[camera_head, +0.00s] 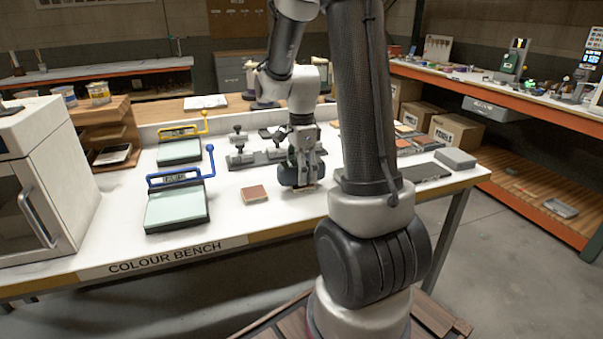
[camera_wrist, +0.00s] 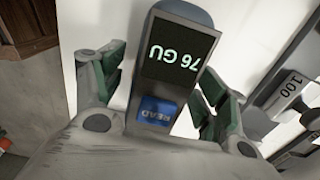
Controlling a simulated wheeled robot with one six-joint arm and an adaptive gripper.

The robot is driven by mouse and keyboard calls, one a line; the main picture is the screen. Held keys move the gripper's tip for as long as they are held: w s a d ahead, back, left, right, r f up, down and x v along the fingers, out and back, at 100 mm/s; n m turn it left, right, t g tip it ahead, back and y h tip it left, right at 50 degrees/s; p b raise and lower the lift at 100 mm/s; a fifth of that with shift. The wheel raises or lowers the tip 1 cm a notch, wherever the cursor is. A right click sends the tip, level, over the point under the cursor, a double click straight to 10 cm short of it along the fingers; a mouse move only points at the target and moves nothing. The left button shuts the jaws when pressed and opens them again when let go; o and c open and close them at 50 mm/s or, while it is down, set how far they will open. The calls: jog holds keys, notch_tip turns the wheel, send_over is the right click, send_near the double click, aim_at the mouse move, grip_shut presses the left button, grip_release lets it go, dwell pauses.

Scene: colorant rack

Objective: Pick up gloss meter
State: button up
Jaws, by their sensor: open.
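The gloss meter (camera_wrist: 178,52) is a dark device with a screen reading "76 GU" and a blue READ button, lying on the white bench top. In the wrist view my gripper (camera_wrist: 160,85) is open, with one green-padded finger on each side of the meter. Small gaps seem to show between the pads and its sides; contact cannot be told. In the head view my gripper (camera_head: 305,172) is low over the bench, at the dark rounded meter (camera_head: 288,176). My gripper hides part of the meter there.
A reddish-brown square panel (camera_head: 255,194) lies left of the meter. A dark rack with metal weights (camera_head: 240,155) stands behind it. A grey block (camera_head: 455,158) and dark flat pad (camera_head: 426,172) lie right.

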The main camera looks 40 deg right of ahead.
jog(key=shift+r, duration=0.15)
jog(key=c, duration=1.5)
